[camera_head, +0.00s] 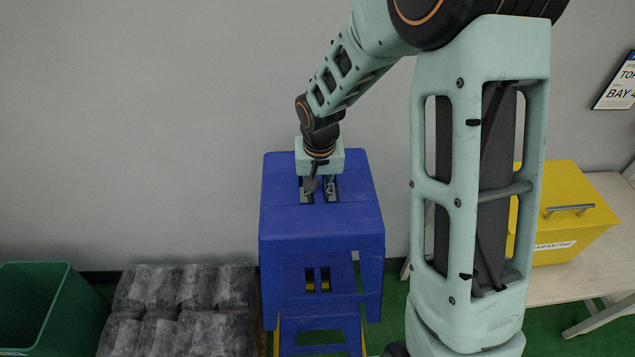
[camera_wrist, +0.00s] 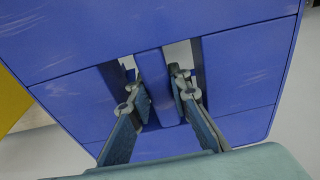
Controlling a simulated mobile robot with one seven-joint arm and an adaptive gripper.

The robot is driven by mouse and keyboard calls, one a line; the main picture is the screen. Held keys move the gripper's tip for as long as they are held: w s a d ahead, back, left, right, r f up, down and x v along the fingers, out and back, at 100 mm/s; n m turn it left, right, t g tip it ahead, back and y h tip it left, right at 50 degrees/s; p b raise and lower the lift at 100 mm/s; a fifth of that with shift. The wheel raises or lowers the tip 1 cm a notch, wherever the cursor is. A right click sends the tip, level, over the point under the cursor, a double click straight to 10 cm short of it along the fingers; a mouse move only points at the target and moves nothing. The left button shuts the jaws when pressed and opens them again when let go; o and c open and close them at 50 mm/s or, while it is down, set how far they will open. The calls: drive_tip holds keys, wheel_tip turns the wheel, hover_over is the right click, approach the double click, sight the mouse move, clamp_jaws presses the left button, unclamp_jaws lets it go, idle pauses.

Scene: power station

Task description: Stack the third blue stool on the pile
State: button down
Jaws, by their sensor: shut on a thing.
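A blue stool (camera_head: 281,205) with a scuffed seat shows in the head view. My gripper (camera_head: 319,188) is above its seat, with the fingers reaching into the two seat slots. In the wrist view, my gripper (camera_wrist: 167,100) is shut on the bar between the slots of the blue stool (camera_wrist: 240,60). More blue stool parts (camera_head: 318,325) show below the held stool, with narrow yellow parts (camera_head: 363,338) at their edge. I cannot tell whether the held stool touches what is below it. The bottom of the pile is out of view.
Grey, rough sacks (camera_head: 195,300) lie left of the stools, beside a green bin (camera_head: 45,300). At right, a yellow box (camera_head: 560,215) with a handle stands on a pale bench (camera_head: 610,205). A plain wall (camera_head: 150,130) is behind. The floor (camera_head: 590,345) is green.

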wheel_tip(320, 180, down, 43)
drive_tip(key=b, duration=3.3)
drive_tip(key=c, duration=1.8)
unclamp_jaws()
drive_tip(key=shift+o, duration=0.4)
drive_tip(key=shift+s+f, duration=0.15)
wheel_tip(320, 180, up, 12)
drive_tip(key=s, duration=0.1)
drive_tip(key=shift+s, duration=0.3)
